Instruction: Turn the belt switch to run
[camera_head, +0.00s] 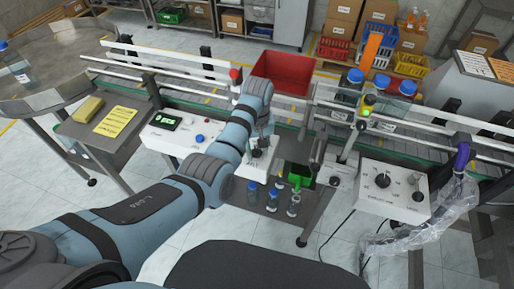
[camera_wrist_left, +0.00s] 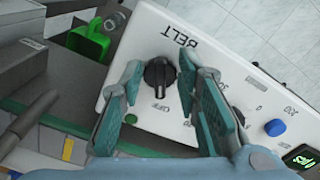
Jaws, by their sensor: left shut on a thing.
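The belt switch (camera_wrist_left: 158,73) is a round black knob on a white control panel (camera_wrist_left: 190,42), under the printed word BELT. The word OFF is printed beside it, with a green lamp (camera_wrist_left: 130,119) near. My right gripper is not in view.
A blue button (camera_wrist_left: 275,127) and a display lie farther along the panel. The conveyor (camera_head: 210,100) with its rails runs behind. Small bottles (camera_head: 272,200) and a green bin (camera_head: 299,175) sit below. Another switch box (camera_head: 400,200) stands right. A red crate (camera_head: 284,72) is behind.

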